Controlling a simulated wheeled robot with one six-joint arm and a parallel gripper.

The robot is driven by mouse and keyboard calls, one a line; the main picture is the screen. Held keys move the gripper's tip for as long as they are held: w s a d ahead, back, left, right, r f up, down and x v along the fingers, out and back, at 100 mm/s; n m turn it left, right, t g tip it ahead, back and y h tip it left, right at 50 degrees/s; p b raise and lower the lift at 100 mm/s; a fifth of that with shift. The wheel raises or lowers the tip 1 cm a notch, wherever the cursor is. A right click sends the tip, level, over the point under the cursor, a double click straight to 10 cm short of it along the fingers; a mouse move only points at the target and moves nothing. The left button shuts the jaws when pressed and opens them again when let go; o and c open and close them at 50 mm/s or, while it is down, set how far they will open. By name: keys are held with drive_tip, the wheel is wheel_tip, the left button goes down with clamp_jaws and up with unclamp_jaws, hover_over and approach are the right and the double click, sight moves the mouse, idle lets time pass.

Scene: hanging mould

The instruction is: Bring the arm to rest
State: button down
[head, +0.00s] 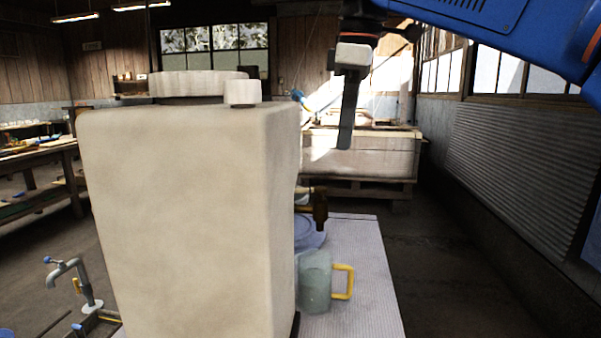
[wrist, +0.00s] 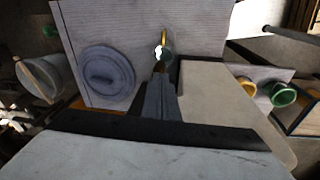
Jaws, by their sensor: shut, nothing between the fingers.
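My gripper (head: 345,140) hangs from my blue arm at the upper right of the head view, pointing down, with its dark fingers shut and empty. It is in the air, to the right of a large beige container and higher than the table. In the wrist view my shut fingers (wrist: 160,70) point away from the camera over the table. Nothing is seen touching the fingertips.
The beige container (head: 190,210) fills the left middle and hides part of the table (head: 365,265). A glass mug (head: 315,283) with a yellow handle and a round blue-grey lid (wrist: 107,77) are on the table. A wooden crate (head: 360,155) stands behind. The floor at right is clear.

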drive_tip(key=s+d+f+m+t, duration=0.1)
drive_tip(key=s+d+f+m, duration=0.3)
drive_tip(key=f, duration=0.9)
drive_tip(key=s+d+f+m+t, duration=0.1)
drive_tip(key=s+d+f+m, duration=0.4)
drive_tip(key=f, duration=0.8)
drive_tip(key=s+d+f+m+t, duration=0.1)
drive_tip(key=s+d+f+m, duration=0.4)
drive_tip(key=f, duration=0.9)
drive_tip(key=s+d, duration=0.3)
drive_tip(key=d, duration=0.1)
drive_tip(key=shift+d+h, duration=0.25)
drive_tip(key=shift+h, duration=0.15)
